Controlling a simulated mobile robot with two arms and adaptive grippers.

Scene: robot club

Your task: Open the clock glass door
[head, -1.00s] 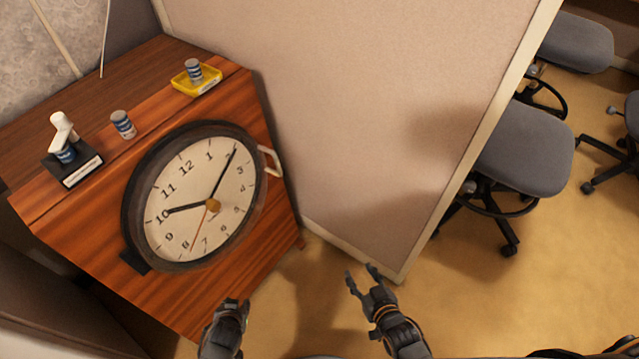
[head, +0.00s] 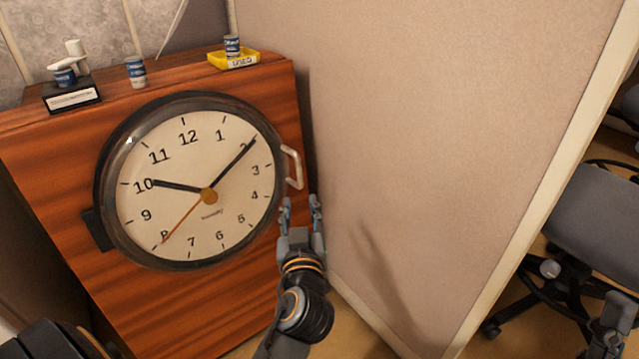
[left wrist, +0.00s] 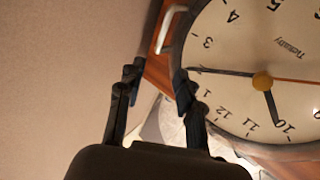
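The clock (head: 222,222) is set in the front of a wooden cabinet. Its round glass door has a dark rim (head: 113,150) and appears shut against the face. A pale handle (head: 295,168) sticks out from the rim's right side; it also shows in the left wrist view (left wrist: 168,30). My left gripper (head: 300,203) is open and empty, just below the handle in the head view, apart from it. In the left wrist view its fingers (left wrist: 156,80) are spread, with the handle beyond them. My right gripper (head: 612,318) is at the lower right edge, partly cut off.
A beige partition (head: 430,130) stands close to the right of the cabinet (head: 60,200), leaving a narrow gap beside the handle. Small cans (head: 135,72) and a yellow tray (head: 243,62) sit on top. A grey chair (head: 600,225) is at the right.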

